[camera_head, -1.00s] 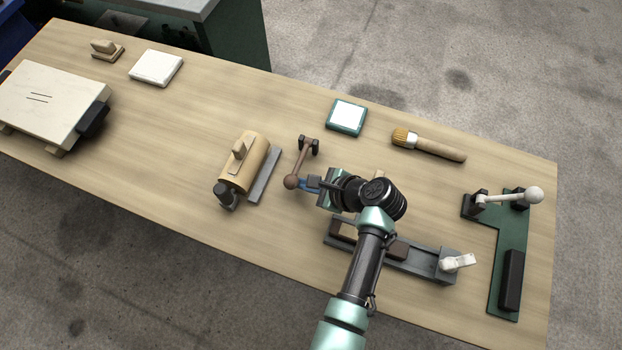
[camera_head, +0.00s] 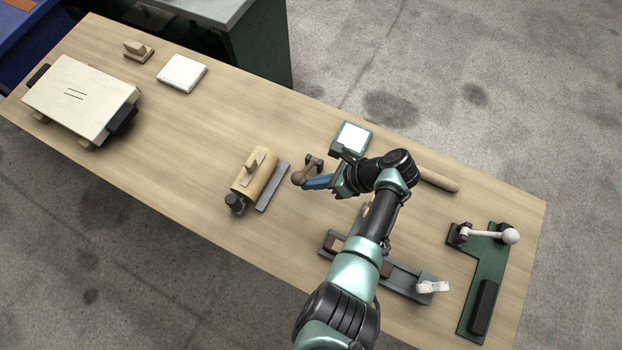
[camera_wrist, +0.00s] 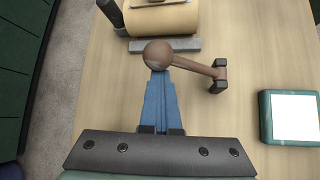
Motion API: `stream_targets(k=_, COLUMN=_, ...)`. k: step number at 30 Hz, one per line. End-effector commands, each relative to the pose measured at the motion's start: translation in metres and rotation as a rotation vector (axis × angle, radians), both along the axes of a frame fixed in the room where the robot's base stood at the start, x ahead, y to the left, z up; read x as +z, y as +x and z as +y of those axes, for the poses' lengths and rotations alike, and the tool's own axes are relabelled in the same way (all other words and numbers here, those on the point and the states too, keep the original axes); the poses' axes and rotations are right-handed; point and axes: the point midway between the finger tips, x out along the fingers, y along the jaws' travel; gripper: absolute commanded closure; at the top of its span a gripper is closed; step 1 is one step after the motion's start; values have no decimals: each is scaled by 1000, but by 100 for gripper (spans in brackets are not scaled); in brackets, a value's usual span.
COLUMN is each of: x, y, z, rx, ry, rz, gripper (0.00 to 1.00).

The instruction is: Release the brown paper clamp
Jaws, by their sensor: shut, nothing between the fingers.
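The brown paper clamp is a lever (camera_head: 308,169) with a round brown ball knob (camera_head: 297,179) at its left end and a dark pivot bracket at the other. It also shows in the wrist view as a brown arm (camera_wrist: 193,66) running from the ball to a dark pivot at right. My gripper (camera_head: 307,183) has its blue fingers shut and empty. In the wrist view the fingertips (camera_wrist: 158,72) are right at the near side of the ball, not around it. I cannot tell whether they touch it.
A tan roller (camera_head: 256,173) with a grey metal bar (camera_head: 272,186) lies left of the clamp. A teal-edged white pad (camera_head: 353,137) is behind my arm. A brush handle (camera_head: 438,180), a grey slide fixture (camera_head: 403,281) and a green plate with a white-knobbed lever (camera_head: 487,262) are at right.

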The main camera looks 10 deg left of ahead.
Motion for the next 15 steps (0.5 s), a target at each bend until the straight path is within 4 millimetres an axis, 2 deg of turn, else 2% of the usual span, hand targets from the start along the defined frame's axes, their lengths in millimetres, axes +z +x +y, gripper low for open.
stream_targets(k=3, x=8, y=6, z=-1, rx=0, ry=1, rz=-3, gripper=100)
stream_targets(k=15, x=15, y=15, z=-5, rx=0, ry=1, rz=-4, gripper=100)
